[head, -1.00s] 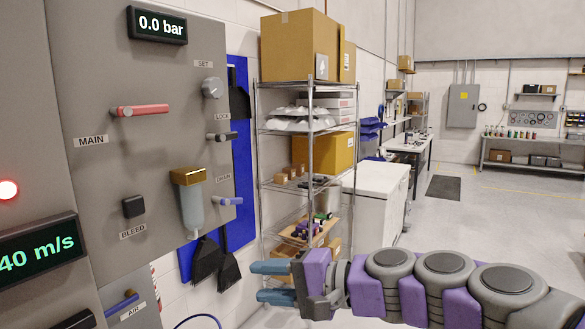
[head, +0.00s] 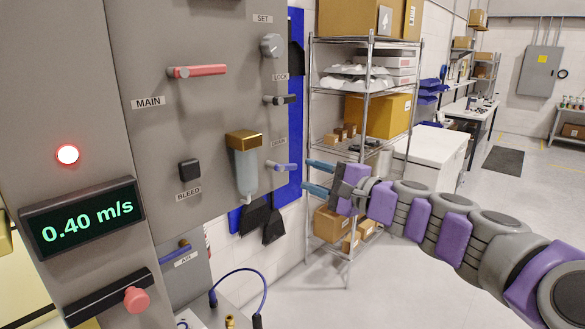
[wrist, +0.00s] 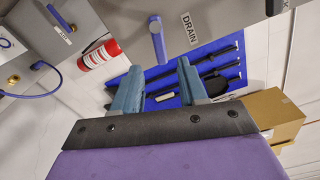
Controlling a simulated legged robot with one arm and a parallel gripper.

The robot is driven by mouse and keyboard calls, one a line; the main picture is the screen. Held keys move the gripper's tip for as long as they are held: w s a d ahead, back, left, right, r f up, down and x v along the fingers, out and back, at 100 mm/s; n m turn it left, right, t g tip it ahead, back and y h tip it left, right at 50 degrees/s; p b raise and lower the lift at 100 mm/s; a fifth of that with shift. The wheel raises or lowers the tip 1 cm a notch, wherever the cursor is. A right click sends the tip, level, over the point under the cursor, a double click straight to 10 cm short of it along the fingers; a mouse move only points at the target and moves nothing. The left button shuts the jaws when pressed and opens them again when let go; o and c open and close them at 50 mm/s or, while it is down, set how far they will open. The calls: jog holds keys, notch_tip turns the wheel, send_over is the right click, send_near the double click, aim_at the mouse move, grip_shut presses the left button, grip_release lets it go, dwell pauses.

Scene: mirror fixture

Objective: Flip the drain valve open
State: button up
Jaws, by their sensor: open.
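The drain valve has a small blue lever (head: 284,167) on the right part of the grey panel, under the DRAIN label. The lever points right, roughly horizontal, in the head view. In the wrist view the blue lever (wrist: 158,42) shows beside the DRAIN label, ahead of the fingers. My gripper (head: 318,177) has its blue fingers spread with nothing between them. It is just to the right of the lever, apart from it. In the wrist view my gripper (wrist: 158,85) is open, with the lever beyond the gap between its fingertips.
A clear filter bowl with a brass top (head: 246,165) hangs left of the lever. The black LOCK lever (head: 279,99) is above. A wire shelf (head: 350,130) stands behind my gripper. Blue boards with black tools hang behind the panel.

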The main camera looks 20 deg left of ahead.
aim_at(293, 168)
jog(key=x, duration=0.5)
jog(key=shift+a+f, duration=0.15)
jog(key=shift+a, duration=0.25)
jog(key=shift+w+a, duration=0.2)
jog(key=shift+a, duration=0.05)
jog(key=shift+w+r, duration=0.2)
jog(key=shift+r, duration=0.05)
jog(key=shift+a, duration=0.1)
jog(key=shift+a, duration=0.15)
jog(key=shift+a+f, duration=0.1)
jog(key=shift+a, duration=0.25)
jog(key=c, duration=0.3)
jog(key=shift+d, duration=0.1)
grip_shut()
